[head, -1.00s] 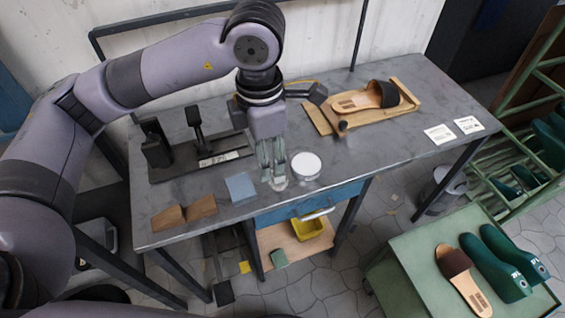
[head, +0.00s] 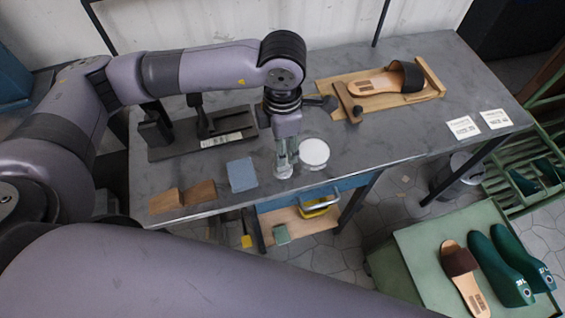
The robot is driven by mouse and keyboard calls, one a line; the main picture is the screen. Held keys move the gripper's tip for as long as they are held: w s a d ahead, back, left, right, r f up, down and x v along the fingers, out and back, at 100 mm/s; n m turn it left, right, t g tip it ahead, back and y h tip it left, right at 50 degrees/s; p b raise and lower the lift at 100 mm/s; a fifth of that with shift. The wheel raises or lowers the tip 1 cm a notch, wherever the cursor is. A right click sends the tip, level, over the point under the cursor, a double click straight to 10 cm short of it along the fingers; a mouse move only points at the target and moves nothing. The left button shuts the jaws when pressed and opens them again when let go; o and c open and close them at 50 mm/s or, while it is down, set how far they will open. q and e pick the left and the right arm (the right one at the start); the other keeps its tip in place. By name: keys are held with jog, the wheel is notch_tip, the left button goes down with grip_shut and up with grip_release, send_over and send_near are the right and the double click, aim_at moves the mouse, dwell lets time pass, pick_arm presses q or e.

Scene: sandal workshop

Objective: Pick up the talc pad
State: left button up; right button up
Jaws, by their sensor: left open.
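A white round piece (head: 314,152), which looks like the talc pad, sits near the front edge of the grey workbench (head: 390,145). My left gripper (head: 284,168) points down just left of it, its fingertips low over the bench. It is open, with the fingers seen nearly edge-on. I cannot tell whether something pale at the fingertips is part of the gripper or lies beneath it. My right gripper is out of view.
A blue-grey square (head: 242,174) and brown wedges (head: 183,197) lie left of the gripper. A dark stand (head: 205,135) is behind. A sandal (head: 385,80) rests on a wooden board (head: 432,88). Two white cards (head: 480,122) lie right. A green cart (head: 405,240) stands in front.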

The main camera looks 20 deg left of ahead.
aim_at(284, 172)
pick_arm(q)
jog(key=shift+f, duration=0.55)
jog(key=shift+s+f, duration=0.15)
jog(key=shift+f, duration=0.2)
jog(key=f, duration=0.2)
jog(key=f+p, duration=0.1)
jog(key=shift+s+d+f, duration=0.15)
jog(key=shift+d+f, duration=0.05)
jog(key=shift+f, duration=0.55)
grip_shut()
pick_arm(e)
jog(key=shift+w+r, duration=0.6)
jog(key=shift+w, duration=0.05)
